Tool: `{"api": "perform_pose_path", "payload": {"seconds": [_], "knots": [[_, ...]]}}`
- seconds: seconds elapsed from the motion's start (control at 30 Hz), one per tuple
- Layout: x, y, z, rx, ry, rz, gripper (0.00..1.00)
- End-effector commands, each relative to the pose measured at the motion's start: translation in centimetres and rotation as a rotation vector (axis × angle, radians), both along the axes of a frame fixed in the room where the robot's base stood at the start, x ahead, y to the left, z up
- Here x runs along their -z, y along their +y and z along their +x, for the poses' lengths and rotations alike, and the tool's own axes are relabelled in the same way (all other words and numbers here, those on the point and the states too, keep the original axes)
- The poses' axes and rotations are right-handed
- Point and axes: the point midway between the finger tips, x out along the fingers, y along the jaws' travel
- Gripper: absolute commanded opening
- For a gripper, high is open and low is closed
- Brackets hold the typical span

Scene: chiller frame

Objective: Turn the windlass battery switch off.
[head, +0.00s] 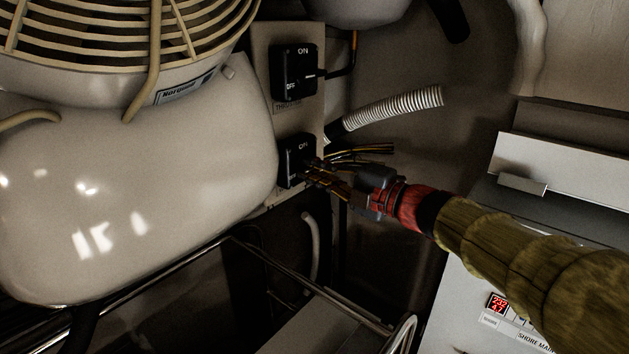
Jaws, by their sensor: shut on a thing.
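Two black battery switches sit one above the other on a pale upright panel (262,45). The upper switch (294,70) shows ON at its top and OFF at its left; the small label under it starts with "TH" but is hard to read. The lower switch (291,160) shows ON at its top. My gripper (313,174) reaches in from the right and is shut on the lower switch's knob. The fingers hide the knob, so its setting cannot be told. No readable windlass label shows.
A large white rounded housing (140,190) under a slatted guard (120,25) stands close left of the panel. A ribbed hose (390,112) and loose wires (362,152) run just right of the switches. Metal rails (310,287) lie below.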

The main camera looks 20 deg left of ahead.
Motion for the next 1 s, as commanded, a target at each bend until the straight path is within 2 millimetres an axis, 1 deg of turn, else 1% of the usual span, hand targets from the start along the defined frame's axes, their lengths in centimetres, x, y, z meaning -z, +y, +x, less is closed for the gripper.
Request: {"api": "perform_pose_path", "payload": {"seconds": [0.03,0.3,0.77,0.8,1.0], "knots": [[0.34,0.01,-0.02,-0.001,-0.018,-0.009,0.0],[0.32,0.02,-0.03,-0.001,-0.077,-0.034,0.0],[0.32,0.03,-0.02,-0.001,-0.086,-0.039,0.0],[0.33,0.03,-0.03,-0.001,-0.086,-0.039,0.12],[0.26,0.03,-0.01,-0.001,-0.085,-0.037,0.23]]}}
